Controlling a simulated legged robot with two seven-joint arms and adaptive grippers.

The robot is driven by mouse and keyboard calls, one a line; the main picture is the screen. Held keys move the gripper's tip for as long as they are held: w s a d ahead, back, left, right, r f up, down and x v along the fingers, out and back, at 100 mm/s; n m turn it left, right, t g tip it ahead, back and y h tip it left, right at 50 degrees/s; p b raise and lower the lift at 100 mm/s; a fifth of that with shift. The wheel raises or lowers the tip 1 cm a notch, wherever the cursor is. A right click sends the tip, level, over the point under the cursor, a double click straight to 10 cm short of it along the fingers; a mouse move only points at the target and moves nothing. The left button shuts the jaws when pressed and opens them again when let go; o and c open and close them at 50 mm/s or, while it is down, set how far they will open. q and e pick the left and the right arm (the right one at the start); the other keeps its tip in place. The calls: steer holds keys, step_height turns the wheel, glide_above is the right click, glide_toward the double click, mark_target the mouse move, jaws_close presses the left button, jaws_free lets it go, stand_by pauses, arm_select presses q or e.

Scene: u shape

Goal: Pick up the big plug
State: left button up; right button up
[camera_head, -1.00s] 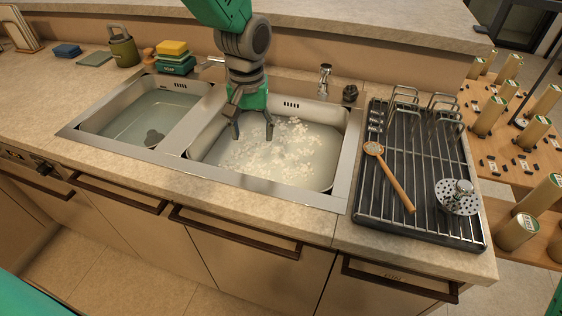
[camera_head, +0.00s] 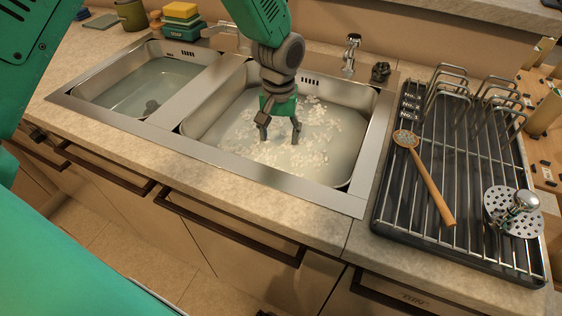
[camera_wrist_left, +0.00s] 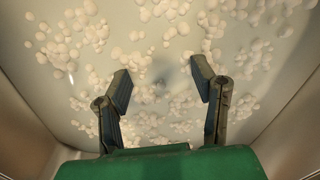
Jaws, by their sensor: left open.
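A perforated metal disc with a round knob (camera_head: 513,211), which looks like the big plug, lies on the right front part of the drying rack (camera_head: 450,235). My left gripper (camera_head: 281,138) points down, open, over the right sink basin (camera_head: 352,125). It is well to the left of the disc. In the left wrist view, its two fingers (camera_wrist_left: 162,92) are apart with nothing between them. White foam bits float on the water below, and a faint dark spot shows through between the fingertips. My right gripper is not in view.
A wooden-handled brush (camera_head: 428,180) lies on the rack left of the disc, and wire holders (camera_head: 450,85) stand at its back. A faucet (camera_head: 350,55) and a small dark knob-like item (camera_head: 380,72) stand behind the basin. The left basin (camera_head: 130,95) holds water.

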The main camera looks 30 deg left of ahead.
mark_target(280, 151)
arm_select(q)
step_height(280, 151, down, 7)
steer(key=shift+d+r+b, duration=0.1)
steer(key=shift+d+b, duration=0.05)
steer(key=shift+b, duration=0.25)
steer(key=shift+s+r, duration=0.1)
jaws_close()
